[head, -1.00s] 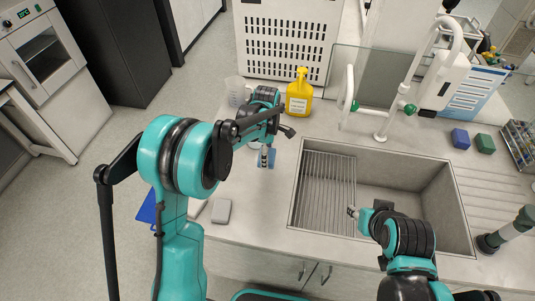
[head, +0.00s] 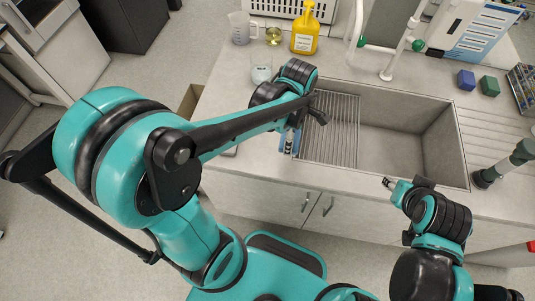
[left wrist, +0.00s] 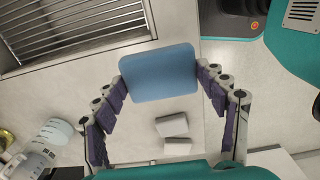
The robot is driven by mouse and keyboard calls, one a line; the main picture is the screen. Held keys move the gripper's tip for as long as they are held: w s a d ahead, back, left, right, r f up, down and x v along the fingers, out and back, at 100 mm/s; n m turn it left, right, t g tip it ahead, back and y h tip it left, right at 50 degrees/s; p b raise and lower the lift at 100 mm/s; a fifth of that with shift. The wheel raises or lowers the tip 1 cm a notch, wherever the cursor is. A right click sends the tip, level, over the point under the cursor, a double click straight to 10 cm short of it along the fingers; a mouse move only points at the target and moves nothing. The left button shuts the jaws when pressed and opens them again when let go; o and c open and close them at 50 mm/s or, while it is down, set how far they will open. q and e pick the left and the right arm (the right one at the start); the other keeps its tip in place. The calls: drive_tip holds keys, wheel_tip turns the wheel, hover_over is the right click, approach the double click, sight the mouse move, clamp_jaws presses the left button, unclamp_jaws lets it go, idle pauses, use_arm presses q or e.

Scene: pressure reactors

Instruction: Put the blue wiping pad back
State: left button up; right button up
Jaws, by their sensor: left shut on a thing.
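The blue wiping pad (left wrist: 158,60) is a flat, rounded rectangle. In the left wrist view it is held by its two sides between the fingertips of my left gripper (left wrist: 161,76), over the pale counter beside the sink. In the head view my left gripper (head: 290,138) is at the front left corner of the sink, and only a sliver of the pad shows there, partly hidden by the gripper and arm. My right gripper (head: 389,183) is empty near the sink's front edge, too small to tell open from shut.
The sink (head: 405,135) with a wire rack (head: 330,130) lies right of my left gripper. A glass beaker (head: 261,68), measuring jug (head: 240,28) and yellow bottle (head: 306,32) stand behind it. Two pale grey blocks (left wrist: 172,125) (left wrist: 177,147) lie on the counter near the pad.

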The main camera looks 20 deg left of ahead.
use_arm(q)
drive_tip(key=shift+s+a+f, duration=0.1)
drive_tip(key=shift+s+f, duration=0.1)
drive_tip(key=shift+s, duration=0.25)
drive_tip(key=b, duration=0.4)
hover_over(256, 151)
wheel_tip(256, 151, down, 7)
drive_tip(key=shift+w+r, duration=0.1)
drive_tip(key=shift+w, duration=0.05)
wheel_tip(256, 151, down, 4)
drive_tip(key=shift+r+b, duration=0.25)
drive_tip(key=shift+b, duration=0.5)
drive_tip(key=shift+f, duration=0.25)
drive_tip(key=shift+f, duration=0.15)
drive_tip(key=o, duration=1.1)
